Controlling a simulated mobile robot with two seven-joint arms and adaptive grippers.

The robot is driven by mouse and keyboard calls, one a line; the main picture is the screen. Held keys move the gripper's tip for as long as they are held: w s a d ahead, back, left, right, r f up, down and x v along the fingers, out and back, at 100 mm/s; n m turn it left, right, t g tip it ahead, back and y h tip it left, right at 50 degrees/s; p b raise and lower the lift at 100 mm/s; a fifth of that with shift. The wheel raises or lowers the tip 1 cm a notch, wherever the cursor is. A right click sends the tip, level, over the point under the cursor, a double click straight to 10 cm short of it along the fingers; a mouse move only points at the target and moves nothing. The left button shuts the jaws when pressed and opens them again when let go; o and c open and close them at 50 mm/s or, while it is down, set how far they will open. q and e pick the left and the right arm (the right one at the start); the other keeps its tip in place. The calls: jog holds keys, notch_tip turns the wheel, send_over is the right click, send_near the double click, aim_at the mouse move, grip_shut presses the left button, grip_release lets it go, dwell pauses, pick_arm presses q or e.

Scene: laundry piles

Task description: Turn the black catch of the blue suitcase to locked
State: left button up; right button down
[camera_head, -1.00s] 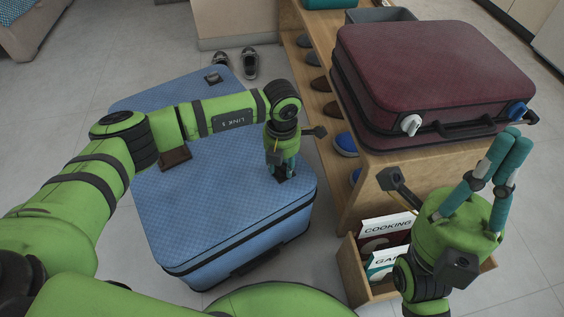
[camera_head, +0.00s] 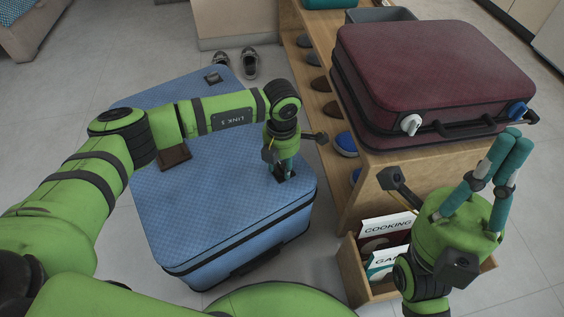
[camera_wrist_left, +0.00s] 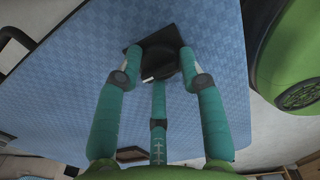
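The blue suitcase (camera_head: 222,215) lies flat on the floor. Its black catch (camera_head: 283,174), a round knob on a dark square plate, is near the right corner of its top, partly hidden by my left gripper (camera_head: 287,168). In the left wrist view the catch (camera_wrist_left: 160,58) sits between the teal fingertips of my left gripper (camera_wrist_left: 160,72). The fingers close around the knob from several sides. A small white mark shows at the knob's lower edge. My right gripper (camera_head: 514,137) is held away at the right, fingers upward, with nothing seen in it.
A dark red suitcase (camera_head: 430,75) with a white and a blue catch lies on a wooden shelf unit (camera_head: 345,200) holding shoes. A crate (camera_head: 352,262) of books stands in front. A brown patch (camera_head: 174,157) and another black fitting (camera_head: 213,78) are on the blue suitcase. Shoes (camera_head: 250,64) stand behind.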

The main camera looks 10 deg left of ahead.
aim_at(281, 167)
pick_arm(q)
jog(key=shift+o, duration=1.2)
jog(key=shift+s+a+f, duration=0.1)
jog(key=shift+s+f, duration=0.1)
jog(key=shift+s, duration=0.05)
jog(key=shift+w+r, duration=0.1)
jog(key=shift+w+r, duration=0.1)
jog(key=shift+r, duration=0.1)
notch_tip(281, 167, up, 12)
jog(key=shift+f, duration=0.2)
